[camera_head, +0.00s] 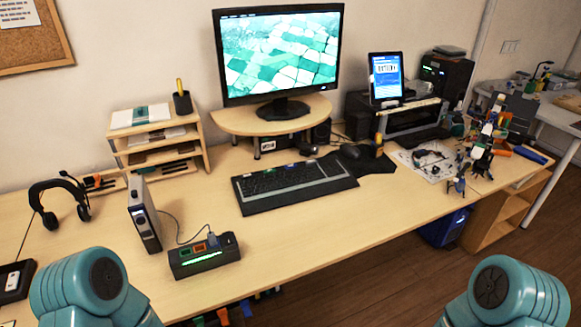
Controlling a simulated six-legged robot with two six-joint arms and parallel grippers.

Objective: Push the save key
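No key marked as save can be made out at this size. A dark keyboard (294,186) lies on the desk below the monitor, its single keys too small to read. A black box (204,258) with a lit green strip on its front stands at the front of the desk; a small green piece and a small orange-red piece show on its top. Teal links of my arms show at the bottom left and bottom right. Neither gripper is in view.
A monitor (279,54) stands on a wooden riser (239,121). A grey upright box (144,215), cabled toward the black box, and a headset (60,201) stand at left. A mouse (352,152) lies right of the keyboard. Bare desk (300,240) lies before the keyboard.

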